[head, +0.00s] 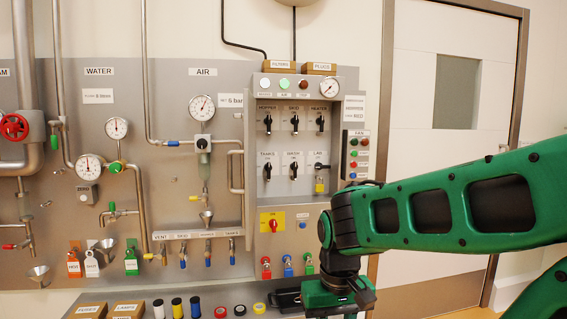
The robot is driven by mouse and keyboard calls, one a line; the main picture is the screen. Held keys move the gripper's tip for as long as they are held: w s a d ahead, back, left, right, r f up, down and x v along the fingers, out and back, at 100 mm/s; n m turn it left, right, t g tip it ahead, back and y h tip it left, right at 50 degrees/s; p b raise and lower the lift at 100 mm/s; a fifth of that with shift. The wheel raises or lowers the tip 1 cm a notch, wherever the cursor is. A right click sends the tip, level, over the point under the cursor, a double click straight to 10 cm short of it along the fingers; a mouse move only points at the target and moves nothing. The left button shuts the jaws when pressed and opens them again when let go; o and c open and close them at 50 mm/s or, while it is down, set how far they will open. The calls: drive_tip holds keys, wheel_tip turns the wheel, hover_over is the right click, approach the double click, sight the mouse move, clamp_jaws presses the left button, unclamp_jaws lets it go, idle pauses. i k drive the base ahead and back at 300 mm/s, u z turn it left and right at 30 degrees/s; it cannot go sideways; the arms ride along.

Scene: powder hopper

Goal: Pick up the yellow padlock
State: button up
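A small yellow padlock (319,186) hangs on the control panel just below the black LAB switch (320,167), at the right of the lower switch row. My gripper (338,299) is at the bottom of the view, below and slightly right of the yellow padlock and well apart from it. The gripper points down, and its fingertips are not clear, so I cannot tell whether it is open or holds anything.
Red (265,268), blue (288,267) and green (308,265) padlocks hang low on the panel, left of my gripper. A yellow plate with a red knob (272,222) is above them. A shelf with tape rolls (240,310) runs along the bottom. A door (440,150) stands at right.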

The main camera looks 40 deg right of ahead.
sight(319, 188)
drive_tip(key=z, duration=2.85)
drive_tip(key=k, duration=0.75)
drive_tip(key=u, duration=1.85)
drive_tip(key=i, duration=1)
drive_tip(key=u, duration=0.05)
